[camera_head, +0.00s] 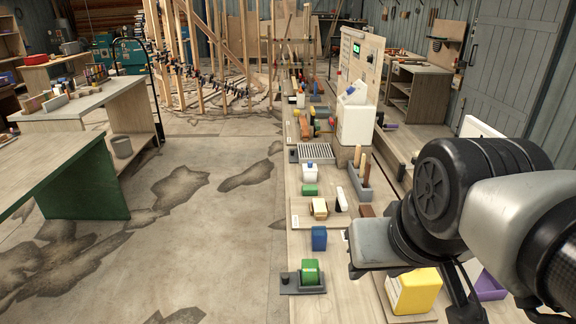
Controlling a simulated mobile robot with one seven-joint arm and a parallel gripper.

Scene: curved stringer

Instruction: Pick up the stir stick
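I cannot make out a stir stick for certain. Two upright wooden sticks (366,168) stand in a grey holder (358,187) on the long bench, left of my arm; I cannot tell whether one of them is the stir stick. My arm comes in from the right edge and hides part of the bench. Dark slim parts of my gripper (470,300) show below the arm at the lower right, beside a yellow container. Their tips are cut off or hidden, so its opening and anything between the fingers do not show.
The long bench (306,234) holds a yellow container (415,290), a blue block (319,238), a green roll (310,271), a purple tray (490,286) and a white jug (356,118). A green-sided table (85,182) stands left. The floor between is open.

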